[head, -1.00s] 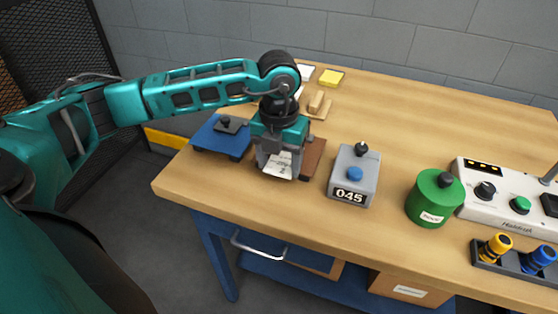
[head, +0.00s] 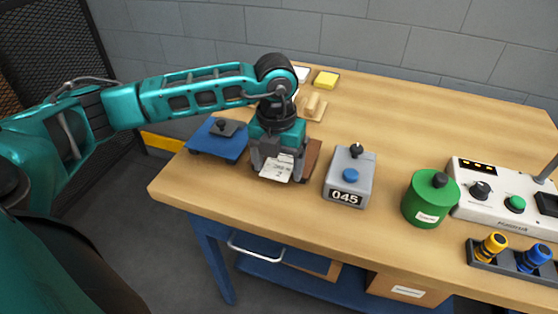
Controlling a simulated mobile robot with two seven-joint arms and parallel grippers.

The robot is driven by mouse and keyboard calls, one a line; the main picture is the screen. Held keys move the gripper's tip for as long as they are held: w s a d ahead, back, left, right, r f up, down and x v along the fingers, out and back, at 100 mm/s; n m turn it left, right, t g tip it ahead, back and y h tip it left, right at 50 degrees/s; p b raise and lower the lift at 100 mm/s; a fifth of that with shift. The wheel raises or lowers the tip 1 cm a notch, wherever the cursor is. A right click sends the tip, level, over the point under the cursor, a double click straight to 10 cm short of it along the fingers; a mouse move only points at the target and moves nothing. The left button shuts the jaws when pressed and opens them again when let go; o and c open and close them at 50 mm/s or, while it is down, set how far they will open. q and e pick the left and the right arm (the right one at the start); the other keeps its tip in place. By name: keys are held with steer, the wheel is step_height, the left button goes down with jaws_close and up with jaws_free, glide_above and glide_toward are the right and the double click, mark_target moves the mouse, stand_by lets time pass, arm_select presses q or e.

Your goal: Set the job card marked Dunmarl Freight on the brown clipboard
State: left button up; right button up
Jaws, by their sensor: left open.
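My left gripper (head: 276,172) is open and points down over the brown clipboard (head: 311,158) near the table's front left. A white card (head: 276,168) with dark print lies between and below its fingers, over the clipboard. The print is too small to read, so I cannot tell whether it says Dunmarl Freight. The gripper hides much of the clipboard. I cannot tell whether the card lies fully flat on it. My right gripper is not in view.
A grey box marked 045 (head: 348,178) stands close on the right, then a green canister (head: 428,200) and a white control panel (head: 495,190). A wooden block (head: 313,106) and yellow pad (head: 326,80) are behind.

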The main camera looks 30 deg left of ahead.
mark_target(275, 172)
arm_select(q)
step_height(275, 172, up, 12)
steer(key=shift+a, duration=0.35)
stand_by(0.5)
